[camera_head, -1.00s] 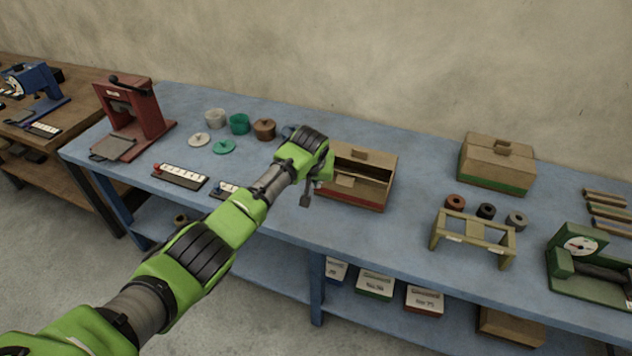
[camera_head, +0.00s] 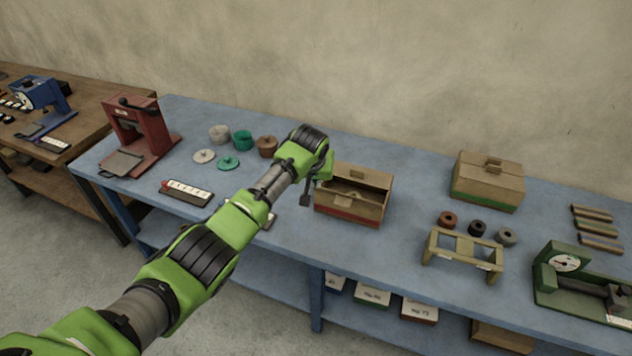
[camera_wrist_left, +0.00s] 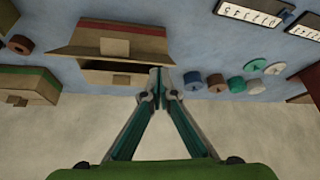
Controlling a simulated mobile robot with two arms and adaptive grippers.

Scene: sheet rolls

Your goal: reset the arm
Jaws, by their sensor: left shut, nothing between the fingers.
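My left arm comes in from the lower left in the head view, and its left gripper (camera_head: 306,200) hangs just left of an open brown box (camera_head: 349,214) with a red lower edge. In the left wrist view the two fingers (camera_wrist_left: 159,84) meet at their tips with nothing between them. The open box also shows there (camera_wrist_left: 110,45), beyond and to the left of the fingertips. From the head view I cannot tell whether the gripper touches the box. My right gripper is not in view.
The blue table (camera_head: 400,240) holds a red press (camera_head: 143,135), several small round pots and lids, a closed brown box (camera_head: 488,181), a wooden stand (camera_head: 462,250) and a green dial device (camera_head: 575,275). A number strip (camera_head: 187,192) lies near the front edge. Boxes stand on the shelf below.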

